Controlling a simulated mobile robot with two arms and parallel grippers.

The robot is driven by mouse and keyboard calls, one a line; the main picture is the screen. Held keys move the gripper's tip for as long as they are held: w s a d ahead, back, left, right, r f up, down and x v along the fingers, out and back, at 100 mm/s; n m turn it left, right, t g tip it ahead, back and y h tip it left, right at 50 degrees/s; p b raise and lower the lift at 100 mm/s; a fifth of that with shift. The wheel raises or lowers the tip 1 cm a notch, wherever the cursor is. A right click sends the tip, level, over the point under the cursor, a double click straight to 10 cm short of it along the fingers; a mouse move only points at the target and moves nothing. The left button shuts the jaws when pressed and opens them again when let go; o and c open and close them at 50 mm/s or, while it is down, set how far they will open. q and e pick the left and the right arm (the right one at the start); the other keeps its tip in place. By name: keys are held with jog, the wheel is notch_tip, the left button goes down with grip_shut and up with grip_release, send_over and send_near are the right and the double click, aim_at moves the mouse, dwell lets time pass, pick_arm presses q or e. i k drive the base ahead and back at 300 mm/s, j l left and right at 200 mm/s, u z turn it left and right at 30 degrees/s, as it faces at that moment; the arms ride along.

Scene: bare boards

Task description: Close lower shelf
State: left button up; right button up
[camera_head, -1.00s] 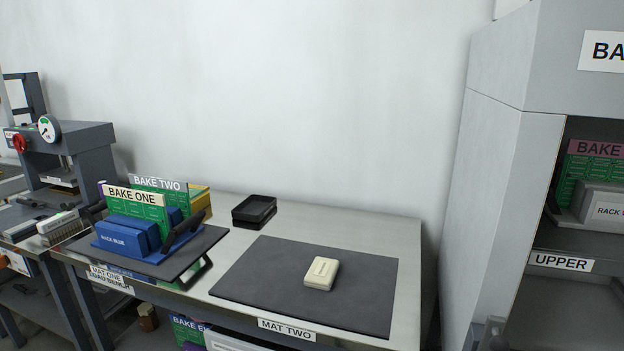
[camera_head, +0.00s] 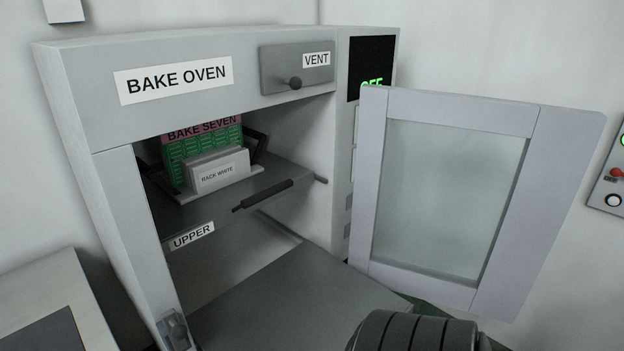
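The grey lower shelf (camera_head: 300,300) sticks out of the bake oven (camera_head: 90,90) toward me, below the upper shelf (camera_head: 225,205). Its front edge and any label on it are cut off or hidden at the bottom of the picture. The oven door (camera_head: 450,195) stands open to the right, with a glass pane. A dark ribbed rounded part, which looks like part of my arm, covers the bottom right in front of the shelf. Neither gripper's fingers show.
The upper shelf sits inside the oven with a black handle. It bears a white rack (camera_head: 218,172) with green boards labelled BAKE SEVEN. A vent panel (camera_head: 296,68) and a display reading OFF (camera_head: 371,72) are above. A table corner (camera_head: 45,310) is at lower left.

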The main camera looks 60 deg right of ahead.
aim_at(307, 299)
jog(key=z, duration=0.4)
jog(key=k+l+z, duration=0.1)
jog(key=z, duration=0.75)
jog(key=l+z, duration=0.15)
jog(key=z, duration=0.25)
jog(key=k+l+z, duration=0.1)
jog(key=z, duration=0.35)
